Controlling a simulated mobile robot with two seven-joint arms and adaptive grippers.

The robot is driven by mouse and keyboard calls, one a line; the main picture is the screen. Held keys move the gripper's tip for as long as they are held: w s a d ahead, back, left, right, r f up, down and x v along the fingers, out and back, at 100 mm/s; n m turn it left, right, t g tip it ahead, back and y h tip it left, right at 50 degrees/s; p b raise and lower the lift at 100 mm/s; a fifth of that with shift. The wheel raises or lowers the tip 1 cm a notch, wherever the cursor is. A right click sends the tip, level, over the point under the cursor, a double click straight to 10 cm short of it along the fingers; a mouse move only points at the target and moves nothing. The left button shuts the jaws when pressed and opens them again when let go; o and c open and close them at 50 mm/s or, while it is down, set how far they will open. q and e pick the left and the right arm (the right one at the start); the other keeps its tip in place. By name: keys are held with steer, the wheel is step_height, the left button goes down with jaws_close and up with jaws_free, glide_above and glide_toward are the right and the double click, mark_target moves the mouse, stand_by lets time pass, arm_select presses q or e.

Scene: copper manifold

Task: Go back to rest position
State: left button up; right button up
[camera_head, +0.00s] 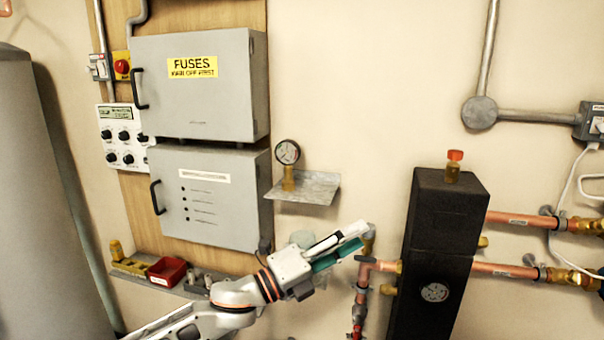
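My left gripper (352,240) reaches in from the lower left on my pale arm with orange rings. Its white and teal fingers point right and up, with their tips close to the brass fitting (369,238) on top of the copper pipe (362,285). I cannot tell whether the tips touch the fitting, or whether the fingers are open or shut. My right gripper is not in view.
A black manifold block (436,225) with copper pipes stands right of the gripper. A small shelf (318,190) holds a pressure gauge (287,153). Grey fuse boxes (195,100) hang at left above a ledge with a red bin (168,270).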

arm_select(q)
steer(key=s+a+f+n+t+y, duration=0.3)
steer(key=a+f+n+y, duration=0.3)
steer(key=f+n, duration=0.6)
steer(key=s+a+f+n+t+y, duration=0.35)
steer(key=a+f+n, duration=0.5)
steer(key=f, duration=0.55)
steer(key=s+a+f+n+g+y, duration=0.5)
steer(key=s+a+f+n, duration=0.5)
steer(key=s+a+f, duration=0.5)
steer(key=s+f+y, duration=0.1)
steer(key=s+f, duration=0.3)
steer(key=shift+a+n, duration=0.3)
steer(key=shift+n, duration=0.05)
